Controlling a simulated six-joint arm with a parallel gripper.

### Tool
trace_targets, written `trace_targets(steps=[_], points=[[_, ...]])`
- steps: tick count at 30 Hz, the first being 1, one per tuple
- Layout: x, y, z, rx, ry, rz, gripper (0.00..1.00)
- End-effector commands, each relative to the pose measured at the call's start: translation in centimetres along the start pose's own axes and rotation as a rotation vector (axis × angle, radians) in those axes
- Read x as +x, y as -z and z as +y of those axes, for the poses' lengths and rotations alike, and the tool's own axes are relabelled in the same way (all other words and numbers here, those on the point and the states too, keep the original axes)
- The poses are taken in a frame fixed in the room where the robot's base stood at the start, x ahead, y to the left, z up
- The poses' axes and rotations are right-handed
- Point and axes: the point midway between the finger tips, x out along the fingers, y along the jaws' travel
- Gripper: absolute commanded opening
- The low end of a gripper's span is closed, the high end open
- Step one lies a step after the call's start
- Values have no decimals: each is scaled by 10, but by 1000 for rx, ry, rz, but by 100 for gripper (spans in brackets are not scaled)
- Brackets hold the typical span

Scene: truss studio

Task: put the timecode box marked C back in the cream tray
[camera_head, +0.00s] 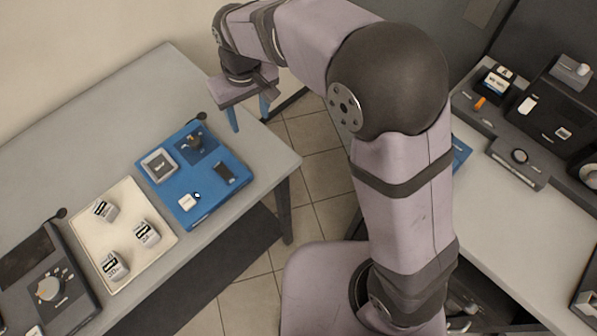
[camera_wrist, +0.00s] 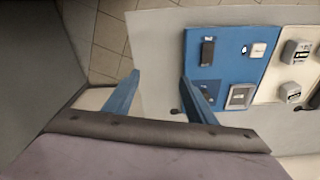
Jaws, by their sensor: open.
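The cream tray (camera_head: 122,217) lies on the left table with three small grey-white boxes on it: one at the back (camera_head: 105,210), one at the right (camera_head: 146,233) and one at the front (camera_head: 114,266). Each has a dark label; I cannot read which is marked C. The tray also shows at the right of the wrist view (camera_wrist: 268,88). A square grey piece with a small label (camera_head: 160,166) sits on the blue panel (camera_head: 215,195); I cannot tell whether it is a box. My gripper (camera_head: 249,119) is open and empty, above the table's far right end, away from the tray.
The blue panel also carries a black block (camera_head: 225,172), a small white piece (camera_head: 187,201) and a dark knob (camera_head: 196,141). A dark device with a knob (camera_head: 58,296) stands left of the tray. Another bench with dark equipment (camera_head: 545,115) is at right. The table's back left is clear.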

Motion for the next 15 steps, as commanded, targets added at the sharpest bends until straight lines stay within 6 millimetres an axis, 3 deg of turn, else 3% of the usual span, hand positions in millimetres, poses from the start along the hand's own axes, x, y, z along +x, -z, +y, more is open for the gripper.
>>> trace_targets(steps=[1,6,10,15], points=[[-1,-24,32,67,-8,-15,51],[2,-112,105,263,-27,-59,51],[7,-180,132,392,-33,-90,51],[14,-243,141,512,-35,-117,51]])
